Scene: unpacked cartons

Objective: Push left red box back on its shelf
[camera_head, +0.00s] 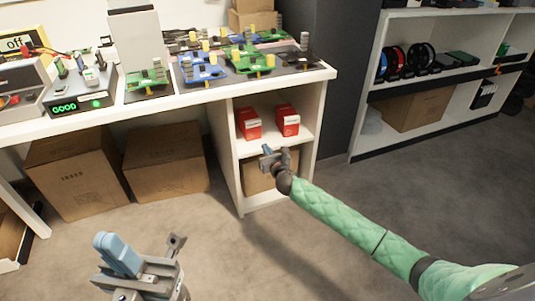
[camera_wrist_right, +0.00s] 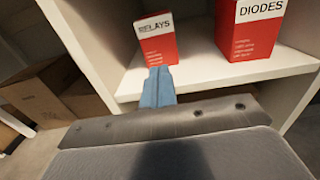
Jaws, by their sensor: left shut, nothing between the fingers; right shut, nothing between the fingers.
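The left red box (camera_head: 248,124), white-topped and marked like "RELAYS" in the right wrist view (camera_wrist_right: 157,41), stands upright on the upper shelf (camera_head: 262,146) of the white unit under the table. The red DIODES box (camera_head: 287,120) stands to its right, also in the wrist view (camera_wrist_right: 251,30), with a gap between them. My right gripper (camera_head: 267,149) is shut and empty in front of the shelf. Its blue fingertips (camera_wrist_right: 158,72) overlap the lower front of the left box in the wrist view; I cannot tell if they touch. My left gripper (camera_head: 106,240) is shut and empty over the floor at lower left.
The shelf unit's side panels (camera_wrist_right: 82,42) flank the boxes, and the tabletop (camera_head: 205,92) with circuit boards lies above. A carton (camera_head: 258,179) sits on the lower shelf. Cartons (camera_head: 165,160) stand on the floor at left. Floor (camera_head: 240,255) in front is clear.

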